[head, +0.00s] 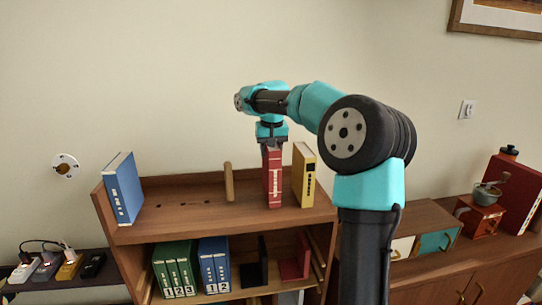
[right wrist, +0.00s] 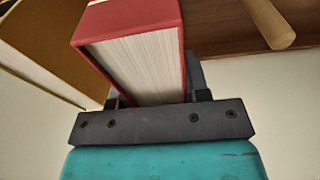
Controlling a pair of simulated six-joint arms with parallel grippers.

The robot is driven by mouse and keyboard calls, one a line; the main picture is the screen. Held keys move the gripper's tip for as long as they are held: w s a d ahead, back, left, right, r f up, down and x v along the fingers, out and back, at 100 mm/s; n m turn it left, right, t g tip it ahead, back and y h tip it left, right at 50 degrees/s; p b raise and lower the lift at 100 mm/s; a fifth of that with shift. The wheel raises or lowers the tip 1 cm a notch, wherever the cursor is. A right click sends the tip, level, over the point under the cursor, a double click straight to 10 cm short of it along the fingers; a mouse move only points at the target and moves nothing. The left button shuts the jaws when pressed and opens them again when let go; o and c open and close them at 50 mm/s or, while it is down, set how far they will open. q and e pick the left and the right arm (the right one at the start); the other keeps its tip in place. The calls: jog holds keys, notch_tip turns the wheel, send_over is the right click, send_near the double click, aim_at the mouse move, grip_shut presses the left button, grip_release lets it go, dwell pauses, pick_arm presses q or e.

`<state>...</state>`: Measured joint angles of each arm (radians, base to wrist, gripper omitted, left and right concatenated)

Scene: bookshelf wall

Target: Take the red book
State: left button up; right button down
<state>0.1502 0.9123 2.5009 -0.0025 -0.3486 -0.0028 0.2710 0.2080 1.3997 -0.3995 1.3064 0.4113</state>
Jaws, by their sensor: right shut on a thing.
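The red book (head: 274,178) stands upright on the top board of the wooden bookshelf (head: 190,207), just left of a yellow book (head: 304,176). My right gripper (head: 271,145) comes down from above and is shut on the top of the red book. In the right wrist view the red book (right wrist: 139,52) sits between the fingers of the gripper (right wrist: 155,100), its red cover and page edges showing. I cannot tell whether its base touches the board. My left gripper is not in view.
A blue book (head: 123,188) leans at the shelf's left end, and a wooden peg (head: 228,182) stands left of the red book. Green books (head: 175,270) and blue books (head: 214,265) fill part of the lower shelf. The wall is close behind.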

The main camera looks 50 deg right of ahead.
notch_tip(320, 180, up, 2)
jog(key=shift+r, duration=0.15)
jog(key=s+a+r, duration=0.1)
jog(key=s+a, duration=0.9)
jog(key=a, duration=0.2)
jog(key=shift+s+r, duration=0.15)
jog(key=shift+s, duration=0.2)
